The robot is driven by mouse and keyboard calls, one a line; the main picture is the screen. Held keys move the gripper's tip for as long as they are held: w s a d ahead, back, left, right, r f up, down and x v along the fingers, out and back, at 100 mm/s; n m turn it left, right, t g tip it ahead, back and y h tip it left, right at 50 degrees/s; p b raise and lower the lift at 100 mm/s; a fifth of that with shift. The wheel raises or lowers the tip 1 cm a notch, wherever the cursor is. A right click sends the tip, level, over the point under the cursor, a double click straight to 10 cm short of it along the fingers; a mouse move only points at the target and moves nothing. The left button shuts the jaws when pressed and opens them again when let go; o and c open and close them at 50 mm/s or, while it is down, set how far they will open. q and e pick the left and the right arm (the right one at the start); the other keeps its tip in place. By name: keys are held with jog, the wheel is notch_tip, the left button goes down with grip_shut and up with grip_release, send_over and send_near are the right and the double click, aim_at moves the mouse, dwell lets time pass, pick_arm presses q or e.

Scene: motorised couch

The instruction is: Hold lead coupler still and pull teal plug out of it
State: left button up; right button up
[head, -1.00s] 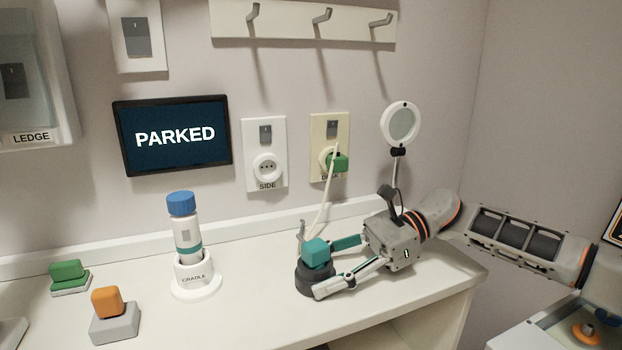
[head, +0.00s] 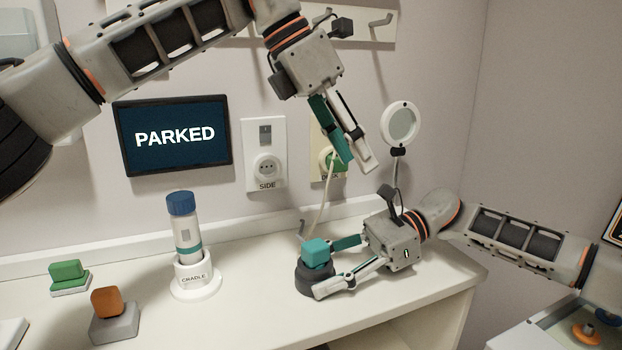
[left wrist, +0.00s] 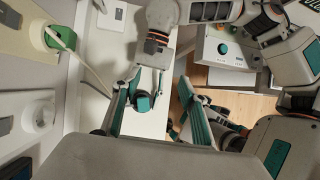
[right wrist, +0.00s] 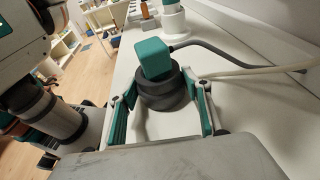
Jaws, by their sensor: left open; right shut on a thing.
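The teal plug (head: 315,251) sits upright in the top of the dark round lead coupler (head: 308,282) on the counter. Both also show in the right wrist view, the plug (right wrist: 152,58) above the coupler (right wrist: 162,92). My right gripper (head: 324,270) is shut on the coupler, a finger on each side. My left gripper (head: 357,165) is open and empty, pointing down above and to the right of the plug, in front of the dock outlet. In the left wrist view the plug (left wrist: 143,102) shows between its spread fingers, some way beyond them.
A white cable runs from the coupler up to a green plug (head: 328,160) in the wall outlet. A magnifier (head: 400,125) stands behind my right gripper. A bottle in a cradle (head: 196,280) and orange (head: 107,301) and green (head: 66,270) blocks stand left. Counter between cradle and coupler is clear.

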aim_at(311, 245)
pick_arm(q)
jog(key=s+a+f+n+y, duration=0.2)
jog(key=a+f+n+y, duration=0.15)
jog(key=a+y, duration=0.25)
jog(key=shift+m+g, duration=0.35)
jog(key=shift+g, duration=0.05)
notch_tip(311, 245, down, 13)
jog(key=shift+r, duration=0.2)
jog(key=shift+c, duration=0.4)
grip_shut()
